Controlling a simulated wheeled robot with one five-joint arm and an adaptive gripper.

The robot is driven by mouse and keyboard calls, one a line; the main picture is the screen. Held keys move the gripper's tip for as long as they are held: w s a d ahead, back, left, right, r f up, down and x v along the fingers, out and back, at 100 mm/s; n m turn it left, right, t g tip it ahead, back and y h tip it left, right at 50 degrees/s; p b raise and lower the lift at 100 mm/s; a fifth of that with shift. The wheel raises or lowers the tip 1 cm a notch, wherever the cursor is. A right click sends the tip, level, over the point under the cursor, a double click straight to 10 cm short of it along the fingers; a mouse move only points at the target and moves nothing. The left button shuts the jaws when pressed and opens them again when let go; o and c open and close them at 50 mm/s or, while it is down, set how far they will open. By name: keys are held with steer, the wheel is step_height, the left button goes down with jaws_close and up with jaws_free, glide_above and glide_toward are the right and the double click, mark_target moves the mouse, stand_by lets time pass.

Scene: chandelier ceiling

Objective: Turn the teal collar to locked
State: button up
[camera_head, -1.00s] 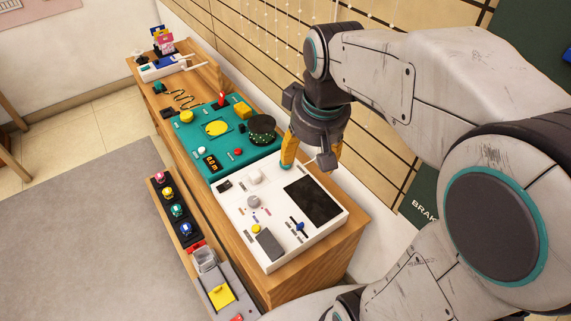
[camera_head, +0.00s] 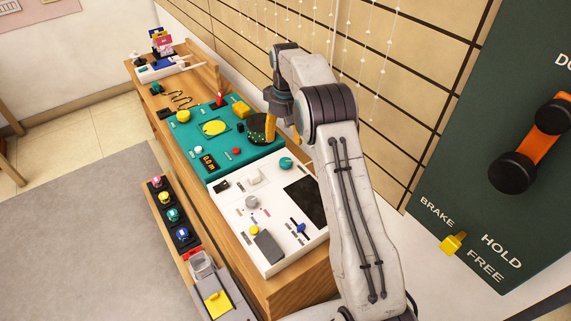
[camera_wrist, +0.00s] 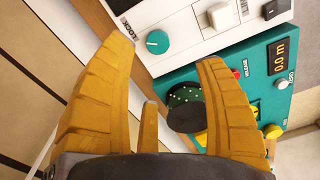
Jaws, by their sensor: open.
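The teal collar (camera_head: 286,163) is a round teal knob at the back edge of the white panel (camera_head: 262,262). In the wrist view the collar (camera_wrist: 153,41) shows a pale mark on its side and sits close to a LOCK label (camera_wrist: 127,27). My gripper (camera_head: 284,134) is open, with yellow fingers, beside the dark dotted drum and above and behind the teal collar in the head view. In the wrist view the open fingers (camera_wrist: 165,56) are spread with the collar beyond their tips, apart from them. Nothing is between the fingers.
A teal panel (camera_head: 219,170) with the dotted drum (camera_head: 255,133), buttons and a display adjoins the white panel. The white panel also bears a grey knob (camera_head: 253,176), a blue lever (camera_head: 300,227) and a dark screen. A slatted wall stands close behind the bench.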

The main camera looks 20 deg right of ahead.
glide_above(285, 161)
step_height(285, 161, down, 7)
steer(key=shift+d+r+b, duration=0.1)
steer(key=shift+r+b, duration=0.05)
steer(key=shift+b, duration=0.25)
steer(key=shift+f+b, duration=0.35)
steer(key=shift+f, duration=3.15)
steer(key=c, duration=1.2)
steer(key=shift+s, duration=0.1)
